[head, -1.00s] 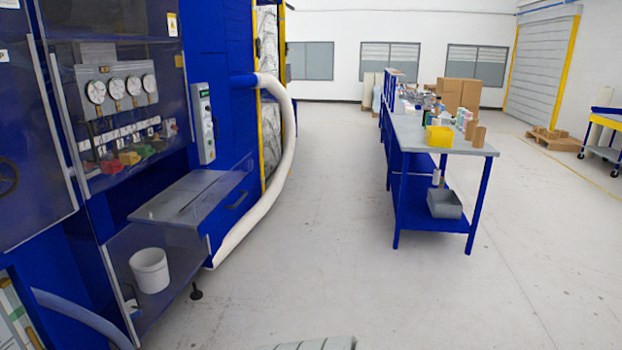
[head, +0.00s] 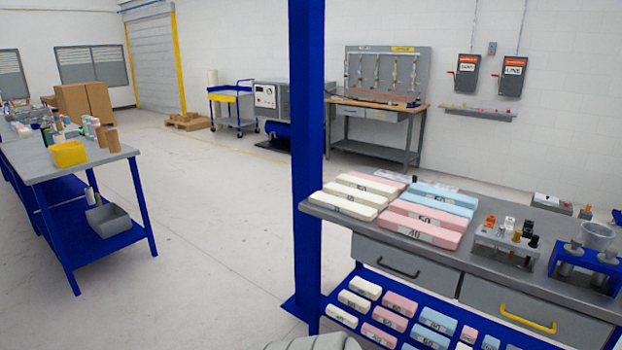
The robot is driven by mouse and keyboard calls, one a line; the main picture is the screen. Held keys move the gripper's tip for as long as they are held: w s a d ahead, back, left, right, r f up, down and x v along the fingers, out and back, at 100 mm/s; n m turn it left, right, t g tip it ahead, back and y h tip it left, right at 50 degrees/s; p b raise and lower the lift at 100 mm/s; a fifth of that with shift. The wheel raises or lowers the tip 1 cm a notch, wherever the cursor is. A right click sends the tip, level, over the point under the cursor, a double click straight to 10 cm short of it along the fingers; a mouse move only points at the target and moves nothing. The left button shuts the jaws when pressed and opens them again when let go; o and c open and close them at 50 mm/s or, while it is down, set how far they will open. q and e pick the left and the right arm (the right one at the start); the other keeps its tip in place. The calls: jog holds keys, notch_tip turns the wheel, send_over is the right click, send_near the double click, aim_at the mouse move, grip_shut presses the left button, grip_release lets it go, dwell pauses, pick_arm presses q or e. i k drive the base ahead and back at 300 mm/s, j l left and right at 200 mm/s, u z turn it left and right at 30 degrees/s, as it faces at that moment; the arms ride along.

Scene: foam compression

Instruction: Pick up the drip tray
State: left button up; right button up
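I cannot pick out a drip tray for certain in the head view. A grey open bin (head: 108,220) sits on the blue lower shelf of the bench at the left, but I cannot tell whether it is the tray. Neither of my grippers is in view. Only a grey rounded part, likely mine, shows at the bottom edge.
At the right, a grey-topped workbench (head: 340,218) holds foam blocks (head: 418,231), a small rack (head: 505,246) and a blue stand (head: 584,266). A blue post (head: 306,150) rises at its left end. Open floor (head: 200,230) lies between it and the left bench (head: 75,168).

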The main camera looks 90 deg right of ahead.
aim_at(407, 180)
jog(key=z, duration=3.4)
